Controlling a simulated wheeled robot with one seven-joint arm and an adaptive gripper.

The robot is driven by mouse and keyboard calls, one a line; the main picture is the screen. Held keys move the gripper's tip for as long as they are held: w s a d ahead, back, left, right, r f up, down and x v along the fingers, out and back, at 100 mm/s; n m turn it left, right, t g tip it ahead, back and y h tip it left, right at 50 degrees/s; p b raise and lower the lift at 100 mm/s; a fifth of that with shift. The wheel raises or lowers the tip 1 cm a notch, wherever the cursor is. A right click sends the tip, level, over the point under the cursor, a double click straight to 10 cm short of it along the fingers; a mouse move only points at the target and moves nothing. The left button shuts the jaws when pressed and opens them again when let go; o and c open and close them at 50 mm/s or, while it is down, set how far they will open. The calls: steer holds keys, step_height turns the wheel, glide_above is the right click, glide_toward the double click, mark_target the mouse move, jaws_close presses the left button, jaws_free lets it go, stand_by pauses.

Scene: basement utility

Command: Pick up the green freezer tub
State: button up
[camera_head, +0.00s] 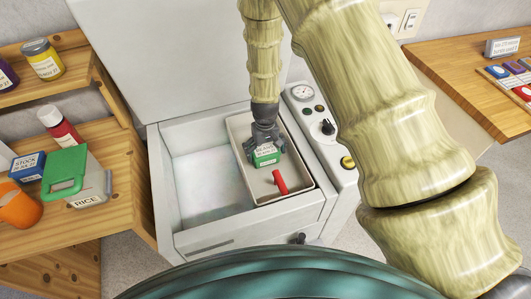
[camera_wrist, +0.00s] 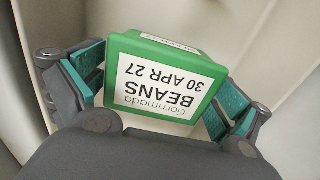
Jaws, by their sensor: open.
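The green freezer tub (camera_head: 266,157) stands in a beige tray (camera_head: 306,185) inside the open chest freezer. In the wrist view the tub (camera_wrist: 205,68) carries a white label reading "Gorrimada BEANS 30 APR 27". My gripper (camera_head: 264,146) reaches down into the tray from above. In the wrist view its teal-padded fingers (camera_wrist: 160,92) are open, one on each side of the tub. The right finger is very close to the tub's side; I cannot tell whether either pad touches it.
A red item (camera_head: 280,182) lies in the same tray, near the tub. The freezer's left compartment (camera_head: 205,180) looks empty. The control panel (camera_head: 322,125) borders the tray on the right. Wooden shelves (camera_head: 125,180) with several containers stand left; a wooden table (camera_head: 455,65) stands right.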

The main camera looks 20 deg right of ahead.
steer(key=shift+f, duration=0.1)
steer(key=shift+c, duration=0.6)
steer(key=c, duration=0.9)
